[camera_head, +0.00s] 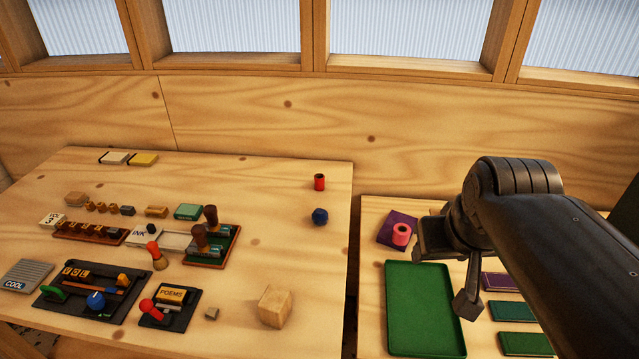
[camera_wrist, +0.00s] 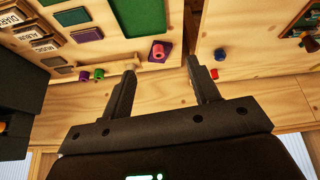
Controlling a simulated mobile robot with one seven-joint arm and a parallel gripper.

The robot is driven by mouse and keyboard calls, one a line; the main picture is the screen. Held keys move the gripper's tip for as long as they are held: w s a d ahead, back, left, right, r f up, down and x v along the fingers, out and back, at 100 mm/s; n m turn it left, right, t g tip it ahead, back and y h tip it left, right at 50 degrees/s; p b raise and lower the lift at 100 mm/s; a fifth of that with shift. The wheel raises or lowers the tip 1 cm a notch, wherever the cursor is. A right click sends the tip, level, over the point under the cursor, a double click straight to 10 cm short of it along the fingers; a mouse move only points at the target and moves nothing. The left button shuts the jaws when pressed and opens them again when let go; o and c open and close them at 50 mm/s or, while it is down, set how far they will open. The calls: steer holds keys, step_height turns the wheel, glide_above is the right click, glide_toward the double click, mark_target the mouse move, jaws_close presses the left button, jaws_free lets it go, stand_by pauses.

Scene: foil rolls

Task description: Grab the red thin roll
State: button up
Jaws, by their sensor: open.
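A small red roll (camera_head: 319,182) stands upright near the right back corner of the left table. In the wrist view a red piece (camera_wrist: 214,74), which looks like the same roll, shows just right of the right finger. My gripper (camera_head: 446,270) is open and empty above the right table, to the right of and nearer than the red roll. In the wrist view, the fingers of my gripper (camera_wrist: 161,64) are spread apart, with a pink roll (camera_wrist: 159,52) showing between their tips, farther off. A dark blue roll (camera_head: 320,216) stands just in front of the red one.
The pink roll stands on a purple pad (camera_head: 388,226), beside a green tray (camera_head: 390,300). A wooden block (camera_head: 276,306), stamps and printing pieces lie on the left table. A gap separates the tables. Green and purple rolls (camera_wrist: 84,75) show left in the wrist view. A wooden wall (camera_head: 270,120) stands behind.

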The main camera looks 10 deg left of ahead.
steer(key=w+a+r+n+g, duration=0.1)
steer(key=w+a+r+n, duration=0.1)
steer(key=w, duration=0.5)
steer(key=w+a+r+n, duration=0.2)
steer(key=w+a+r, duration=0.1)
steer(key=w, duration=0.4)
steer(key=n+g+y, duration=0.3)
steer(key=n+y, duration=0.1)
steer(key=n, duration=0.6)
glide_above(319, 182)
steer(key=w+d, duration=0.2)
steer(key=d, duration=0.2)
step_height(319, 182, down, 20)
steer(key=x, duration=0.4)
steer(key=shift+s+a+f, duration=0.25)
steer(key=shift+s+f, duration=0.1)
steer(key=x, duration=0.4)
steer(key=shift+s+a+f, duration=0.3)
steer(key=shift+a, duration=0.15)
steer(key=shift+c, duration=0.4)
steer(key=c, duration=0.9)
